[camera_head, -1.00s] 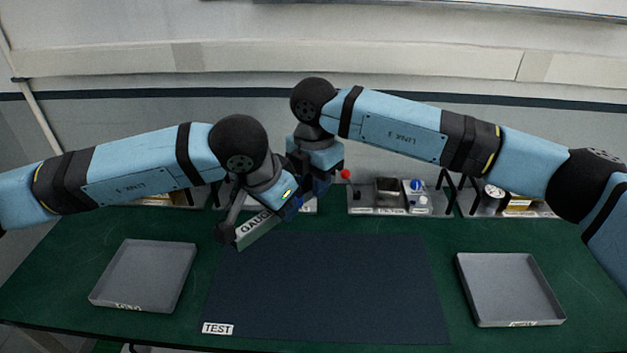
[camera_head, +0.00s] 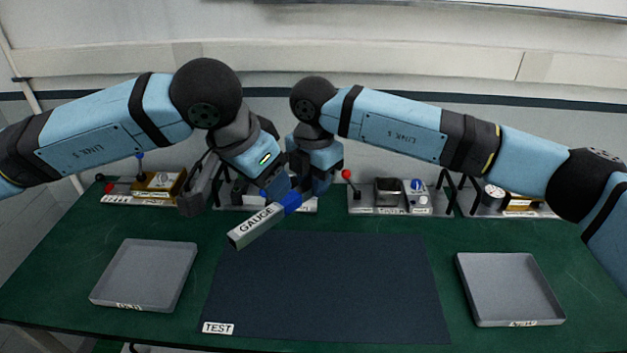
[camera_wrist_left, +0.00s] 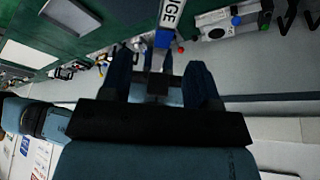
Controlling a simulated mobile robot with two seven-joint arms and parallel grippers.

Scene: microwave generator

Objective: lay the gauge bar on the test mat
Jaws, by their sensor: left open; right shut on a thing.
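The gauge bar (camera_head: 257,222) is a light grey bar with a "GAUGE" label and a blue section at its upper right end. It is held tilted above the dark test mat (camera_head: 335,290), near the mat's back left. My right gripper (camera_head: 308,190) is shut on its blue end; the grip is partly hidden. My left gripper (camera_head: 271,187) is open and empty, just above and behind the bar. In the left wrist view its spread fingers (camera_wrist_left: 158,65) show with the gauge bar (camera_wrist_left: 171,14) beyond them, apart from it.
Grey trays stand left (camera_head: 145,275) and right (camera_head: 510,290) of the mat. A row of devices, including one with a red-knobbed lever (camera_head: 347,174), lines the table's back. The mat is bare apart from its "TEST" label (camera_head: 218,328).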

